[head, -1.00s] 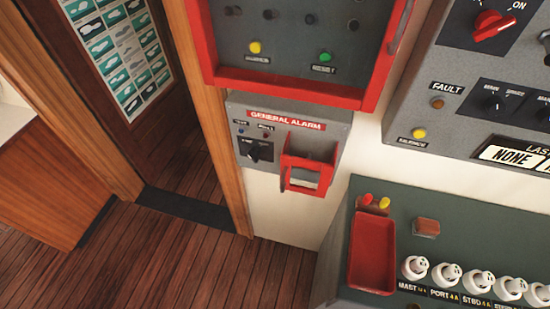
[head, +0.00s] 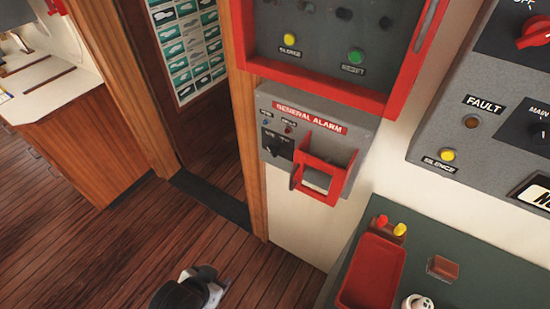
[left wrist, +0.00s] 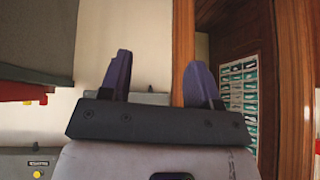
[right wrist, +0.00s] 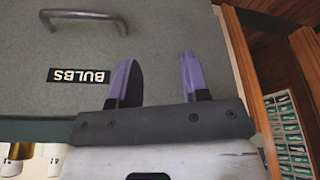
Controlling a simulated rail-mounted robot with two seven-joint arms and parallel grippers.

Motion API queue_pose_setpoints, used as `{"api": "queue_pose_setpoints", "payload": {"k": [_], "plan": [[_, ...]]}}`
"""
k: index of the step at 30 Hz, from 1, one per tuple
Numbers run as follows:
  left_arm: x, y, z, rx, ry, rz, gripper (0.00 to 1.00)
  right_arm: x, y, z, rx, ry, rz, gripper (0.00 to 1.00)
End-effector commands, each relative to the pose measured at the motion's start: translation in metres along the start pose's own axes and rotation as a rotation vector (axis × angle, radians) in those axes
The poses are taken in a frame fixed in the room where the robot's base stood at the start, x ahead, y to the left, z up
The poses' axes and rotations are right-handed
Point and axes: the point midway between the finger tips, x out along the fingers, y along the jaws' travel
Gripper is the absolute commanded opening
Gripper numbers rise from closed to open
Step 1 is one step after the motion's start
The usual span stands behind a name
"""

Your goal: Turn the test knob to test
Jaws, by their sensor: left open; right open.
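The grey general alarm box (head: 352,135) is on the wall below a red-framed panel. A small black knob (head: 277,146) sits at its left, under two small lamps. Its tiny labels are too small to read, so I cannot tell which one is marked test. A red guard frame (head: 325,172) sticks out at the box's right. My left arm shows at the bottom of the head view, well below the box. My left gripper (left wrist: 160,82) is open and empty in the left wrist view. My right gripper (right wrist: 160,80) is open and empty, in front of a grey surface labelled BULBS.
The red-framed panel (head: 384,98) projects just above the alarm box. A green-topped console with a red tray (head: 371,272) stands at the lower right. A grey fault panel (head: 446,115) is on the right wall. A wooden door post (head: 250,150) borders the box's left. The floor between is clear.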

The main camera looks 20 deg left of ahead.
Motion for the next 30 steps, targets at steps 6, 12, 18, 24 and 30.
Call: {"api": "queue_pose_setpoints", "payload": {"k": [6, 12, 18, 24, 30], "plan": [[0.03, -0.02, -0.067, -0.01, 0.17, -0.04, 0.57, 0.04, 0.001, 0.013, -0.003, -0.001, 0.005, 0.43], [0.044, -0.033, -0.132, -0.03, 0.343, -0.028, 0.57, 0.064, 0.004, 0.022, -0.013, -0.003, 0.014, 0.43], [0.053, -0.04, -0.189, -0.155, 0.554, 0.063, 0.57, 0.072, 0.005, 0.025, -0.014, -0.005, 0.016, 0.43], [0.058, -0.04, -0.212, -0.327, 0.708, 0.189, 0.57, 0.069, 0.004, 0.023, -0.011, -0.002, 0.014, 0.43], [0.041, -0.038, -0.234, -0.497, 0.875, 0.327, 0.57, 0.069, 0.002, 0.023, -0.007, -0.001, 0.01, 0.43]]}}
